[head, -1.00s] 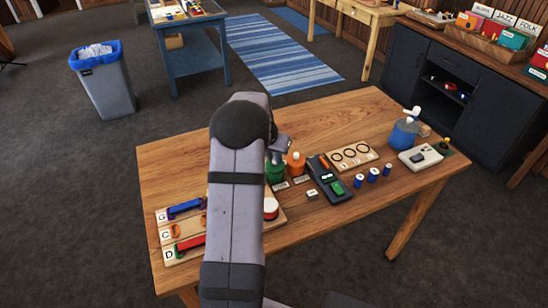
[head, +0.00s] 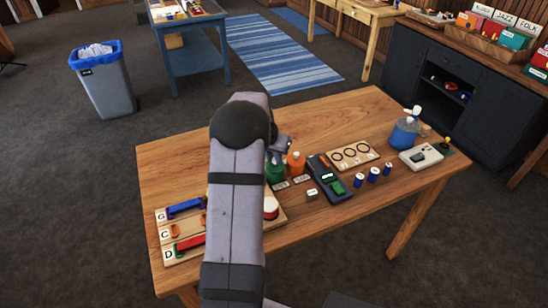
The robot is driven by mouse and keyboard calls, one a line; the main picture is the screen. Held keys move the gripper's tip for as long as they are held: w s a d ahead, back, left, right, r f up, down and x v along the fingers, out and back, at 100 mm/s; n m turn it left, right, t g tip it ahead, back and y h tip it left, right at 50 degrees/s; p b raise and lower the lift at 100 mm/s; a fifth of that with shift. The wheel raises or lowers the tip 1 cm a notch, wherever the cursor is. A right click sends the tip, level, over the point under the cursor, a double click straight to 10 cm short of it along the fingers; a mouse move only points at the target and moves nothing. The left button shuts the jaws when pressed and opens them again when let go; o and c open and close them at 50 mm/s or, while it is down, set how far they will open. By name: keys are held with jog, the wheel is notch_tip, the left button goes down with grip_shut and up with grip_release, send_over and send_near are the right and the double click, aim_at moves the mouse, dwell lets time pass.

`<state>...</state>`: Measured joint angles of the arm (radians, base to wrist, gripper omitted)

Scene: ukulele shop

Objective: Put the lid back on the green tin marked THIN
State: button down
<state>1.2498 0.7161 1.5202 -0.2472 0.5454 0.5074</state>
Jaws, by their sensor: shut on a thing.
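My gripper (head: 280,152) is low, right over the green tin. My own arm hides much of this area and the fingertips are hard to make out. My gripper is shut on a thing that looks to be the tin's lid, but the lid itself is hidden. I cannot tell whether the lid touches the tin's rim. Small label cards (head: 281,185) lie in front of the tins.
A board with coloured pieces (head: 170,240) lies at left. The back of the table is clear.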

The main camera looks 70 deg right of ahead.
dwell(0.9)
jog(key=c, duration=1.1)
grip_release()
jog(key=shift+r, duration=0.1)
jog(key=shift+r+p, duration=2.2)
jog(key=shift+r, duration=1.25)
grip_shut()
jog(key=shift+f, duration=0.35)
